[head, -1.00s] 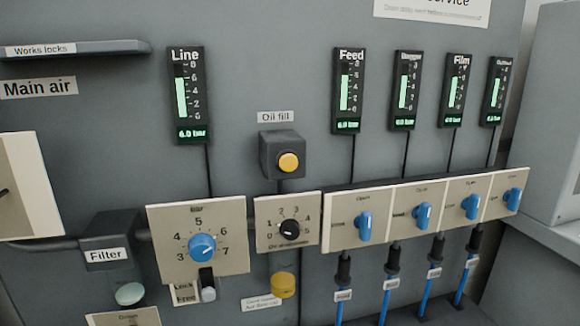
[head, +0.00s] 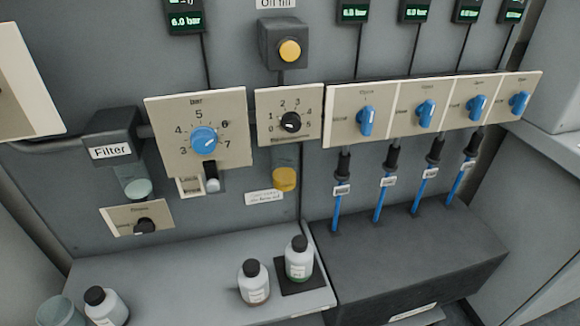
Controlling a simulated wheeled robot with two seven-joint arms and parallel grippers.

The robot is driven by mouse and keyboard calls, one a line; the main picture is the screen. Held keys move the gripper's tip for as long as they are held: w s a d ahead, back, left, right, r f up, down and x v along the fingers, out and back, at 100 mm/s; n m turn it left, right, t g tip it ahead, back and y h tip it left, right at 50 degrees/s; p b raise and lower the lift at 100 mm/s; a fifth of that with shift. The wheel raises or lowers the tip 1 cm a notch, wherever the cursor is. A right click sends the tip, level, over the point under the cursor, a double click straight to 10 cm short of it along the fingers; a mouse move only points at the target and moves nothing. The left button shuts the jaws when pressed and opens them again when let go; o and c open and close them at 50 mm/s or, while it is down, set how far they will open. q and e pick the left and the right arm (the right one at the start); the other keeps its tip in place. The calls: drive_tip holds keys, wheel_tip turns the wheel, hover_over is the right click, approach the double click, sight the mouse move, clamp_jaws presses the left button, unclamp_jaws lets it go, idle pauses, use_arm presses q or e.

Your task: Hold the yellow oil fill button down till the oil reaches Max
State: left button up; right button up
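The round yellow oil fill button (head: 290,50) sits on a dark box (head: 268,42) on the grey panel, under the "Oil fill" label (head: 277,3), which the top edge cuts. Below it is a cream plate with a small black dial (head: 291,122) marked 0 to 5. Under that plate hangs a clear bowl (head: 285,155) with a yellow cap-like part (head: 285,179) at its foot. I cannot make out an oil level or a Max mark. Neither gripper is in view, and nothing touches the button.
A blue regulator knob (head: 204,141) is left of the dial, and several blue valve handles (head: 366,121) are to the right. Bottles (head: 299,258) stand on the grey shelf (head: 190,270) below. A dark box (head: 410,255) takes the blue hoses. The filter (head: 110,136) is at left.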

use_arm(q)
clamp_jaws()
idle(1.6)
